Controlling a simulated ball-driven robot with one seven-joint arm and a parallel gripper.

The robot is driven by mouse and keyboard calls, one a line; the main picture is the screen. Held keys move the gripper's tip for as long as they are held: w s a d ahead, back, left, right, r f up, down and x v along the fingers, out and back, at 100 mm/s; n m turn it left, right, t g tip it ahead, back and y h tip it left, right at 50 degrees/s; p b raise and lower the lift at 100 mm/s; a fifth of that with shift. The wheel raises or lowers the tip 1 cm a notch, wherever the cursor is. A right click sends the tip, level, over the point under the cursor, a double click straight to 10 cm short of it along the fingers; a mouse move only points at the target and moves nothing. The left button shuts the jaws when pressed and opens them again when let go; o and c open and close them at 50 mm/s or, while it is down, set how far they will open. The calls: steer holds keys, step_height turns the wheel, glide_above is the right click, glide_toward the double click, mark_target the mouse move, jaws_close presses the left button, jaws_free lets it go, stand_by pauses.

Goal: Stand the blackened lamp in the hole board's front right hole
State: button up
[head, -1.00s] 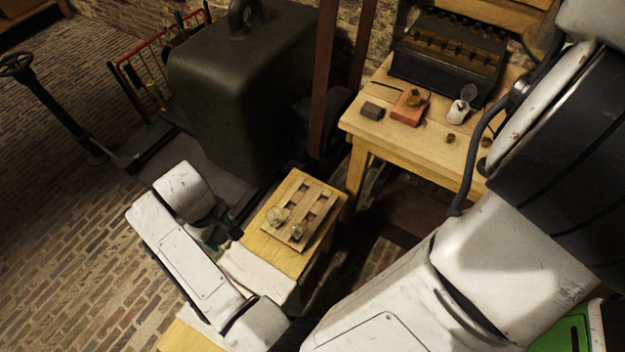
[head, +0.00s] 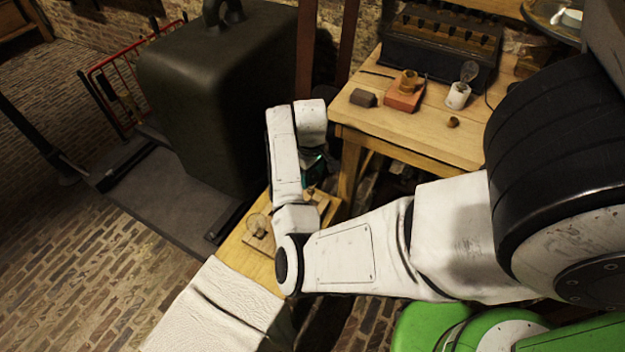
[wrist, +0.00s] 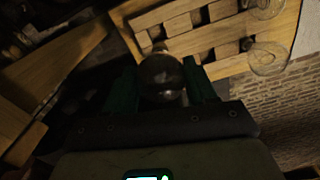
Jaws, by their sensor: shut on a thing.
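My gripper (wrist: 160,92) is shut on the blackened lamp (wrist: 162,72), whose dark round glass shows between the two teal fingers in the wrist view. The wooden hole board (wrist: 222,38) lies just beyond the lamp, with square holes between its slats. Two clear lamps (wrist: 268,58) stand at the board's right side in that view. In the head view my gripper (head: 315,162) is over the board's far part, and my arm hides much of the board (head: 318,208). A clear lamp (head: 257,225) shows at its left.
A wooden table (head: 365,120) at the back right bears a dark block (head: 363,98), an orange block (head: 404,96) and a clear bulb in a white holder (head: 458,95). A large dark-green case (head: 205,110) stands left of my arm.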

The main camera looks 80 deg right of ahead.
mark_target(313, 190)
steer(key=shift+s+d+f, duration=0.2)
steer(key=shift+f, duration=0.05)
step_height(313, 190, down, 4)
steer(key=b, duration=0.5)
steer(key=shift+f, duration=0.15)
steer(key=shift+s+p, duration=0.1)
steer(key=shift+p, duration=0.25)
steer(key=shift+a+f, duration=0.1)
steer(key=shift+f, duration=1.55)
stand_by(1.5)
steer(key=o, duration=1.2)
steer(key=shift+o, duration=0.2)
steer(key=shift+r, duration=0.1)
step_height(313, 190, up, 11)
steer(key=shift+f+p, duration=0.15)
steer(key=shift+p, duration=1)
